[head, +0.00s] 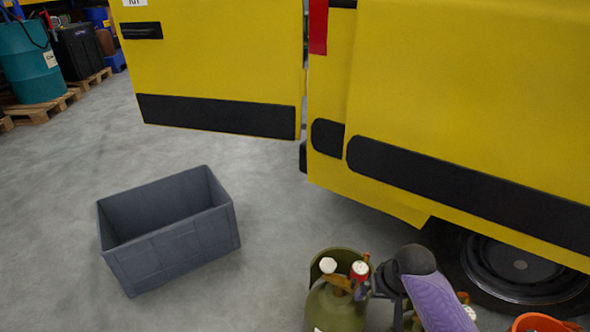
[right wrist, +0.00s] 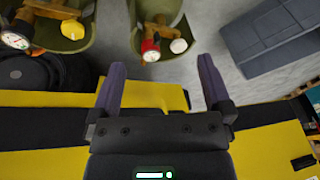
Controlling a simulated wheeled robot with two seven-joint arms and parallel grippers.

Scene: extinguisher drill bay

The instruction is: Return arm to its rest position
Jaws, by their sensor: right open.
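My right arm comes in at the bottom right of the head view. Its gripper (head: 374,284) is beside the valve of an olive-green cylinder (head: 335,308), partly overlapping it in the picture. In the right wrist view my right gripper (right wrist: 160,88) is open, its two purple fingers wide apart with nothing between them. The cylinder's valve, with a red-rimmed gauge (right wrist: 151,51) and a pale knob (right wrist: 179,46), shows beyond the fingertips. My left arm and gripper are not in view.
A yellow van (head: 460,90) with an open door (head: 215,60) stands behind. An empty grey crate (head: 185,247) is on the floor at left. A second cylinder (right wrist: 90,42) stands close by. An orange object (head: 538,323) is at the bottom right. Floor around the crate is clear.

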